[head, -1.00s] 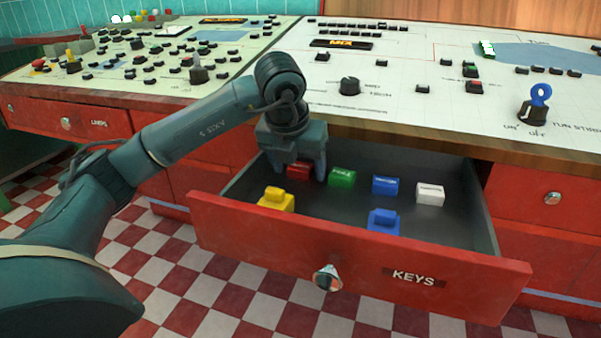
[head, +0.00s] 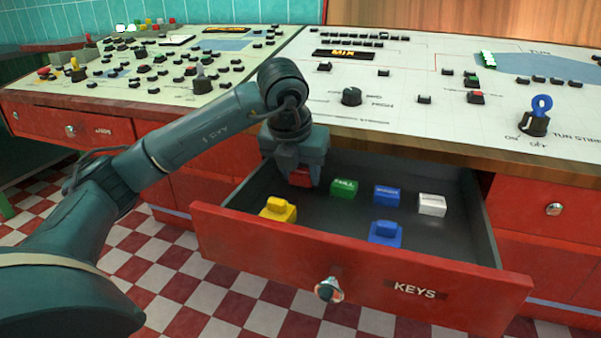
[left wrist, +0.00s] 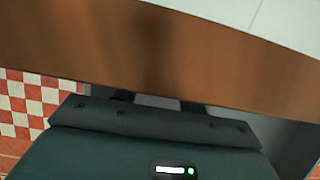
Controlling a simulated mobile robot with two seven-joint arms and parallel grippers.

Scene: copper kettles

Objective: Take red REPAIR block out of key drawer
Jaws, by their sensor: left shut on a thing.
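The key drawer (head: 365,257), with a red front labelled KEYS, stands open below the console. My left gripper (head: 301,183) is inside its back left part, pointing down, shut on a red block (head: 300,177). The block shows between the fingers, and its label is hidden. A green block (head: 343,188), a blue block (head: 387,195) and a white block (head: 432,204) stand in a row to the right. The left wrist view shows mostly my gripper's housing; the fingertips and block are hidden there. My right gripper is in no view.
A yellow piece (head: 278,210) and a blue piece (head: 385,233) lie nearer the drawer front. The wooden console edge (head: 400,144) overhangs the drawer's back, close to my left gripper; it also spans the left wrist view (left wrist: 150,45). The drawer's middle is bare.

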